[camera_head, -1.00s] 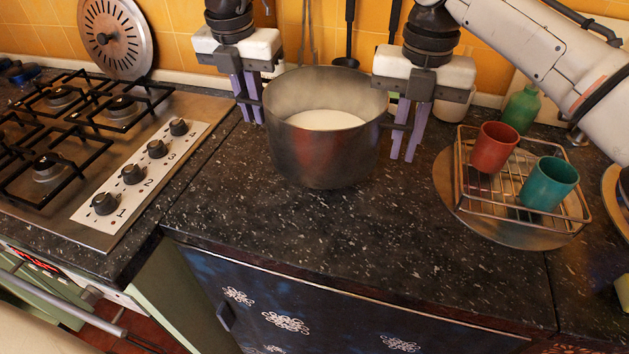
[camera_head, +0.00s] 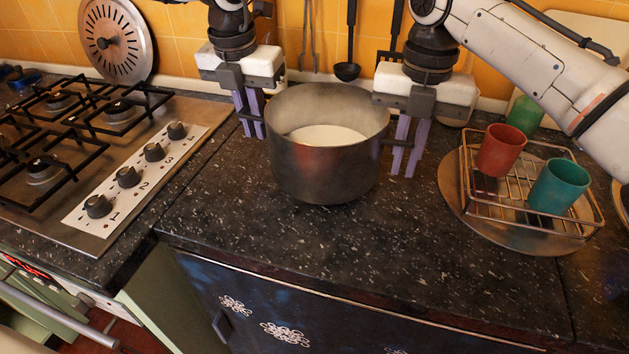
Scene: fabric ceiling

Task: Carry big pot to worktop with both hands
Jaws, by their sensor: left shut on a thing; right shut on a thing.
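The big pot (camera_head: 322,172) is a grey metal pot, upright, with something white inside it. It is over the dark speckled worktop (camera_head: 300,240), between the stove and the drying rack; I cannot tell whether its bottom touches the worktop. My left gripper (camera_head: 252,128) is at the pot's left side, shut on the handle there, which is mostly hidden. My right gripper (camera_head: 403,160) is at the right side, shut on the small dark handle (camera_head: 390,143). Both grippers point down.
The gas stove (camera_head: 80,150) with its knobs is at left. At right, a wire rack (camera_head: 520,205) holds a red cup (camera_head: 500,150) and a teal cup (camera_head: 558,187), with a green bottle (camera_head: 525,114) behind. Utensils hang at the back wall. The worktop in front of the pot is clear.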

